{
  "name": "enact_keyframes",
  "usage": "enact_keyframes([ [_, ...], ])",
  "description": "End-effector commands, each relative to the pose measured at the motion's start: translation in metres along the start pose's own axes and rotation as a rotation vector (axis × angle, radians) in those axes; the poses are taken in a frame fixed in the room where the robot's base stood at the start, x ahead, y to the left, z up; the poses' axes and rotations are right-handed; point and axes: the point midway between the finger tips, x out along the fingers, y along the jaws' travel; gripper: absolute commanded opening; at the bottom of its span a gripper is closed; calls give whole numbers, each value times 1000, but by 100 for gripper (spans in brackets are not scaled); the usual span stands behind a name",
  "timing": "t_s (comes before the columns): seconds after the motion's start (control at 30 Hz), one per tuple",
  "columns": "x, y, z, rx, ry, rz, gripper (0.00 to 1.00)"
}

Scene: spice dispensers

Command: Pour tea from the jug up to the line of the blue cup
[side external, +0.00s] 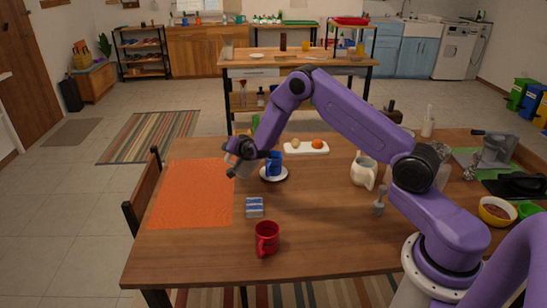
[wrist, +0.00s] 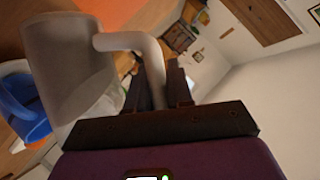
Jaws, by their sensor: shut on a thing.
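The blue cup (side external: 274,161) stands on a white saucer (side external: 286,178) on the wooden table in the side view. It also shows at the left edge of the wrist view (wrist: 22,106), beside the jug. My gripper (side external: 243,158) is just left of the cup, above the table. In the wrist view my gripper (wrist: 160,88) is shut on the handle of a pale grey jug (wrist: 68,62). The jug is small and partly hidden by the gripper in the side view, so its tilt is unclear. The cup's line, its inside and any tea stream cannot be made out.
An orange mat (side external: 190,195) lies at the left. A cream pitcher (side external: 364,170) stands right of the cup. A white board with food (side external: 306,148) is behind. A red mug (side external: 267,238) and a blue-and-white box (side external: 254,207) are in front.

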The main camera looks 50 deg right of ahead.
Motion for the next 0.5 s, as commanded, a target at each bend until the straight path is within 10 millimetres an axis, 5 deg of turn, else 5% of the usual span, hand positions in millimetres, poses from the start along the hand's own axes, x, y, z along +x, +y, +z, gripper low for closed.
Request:
enact_keyframes([
  [0.5, -3, -2, -8, 40, -5, -20, 0],
])
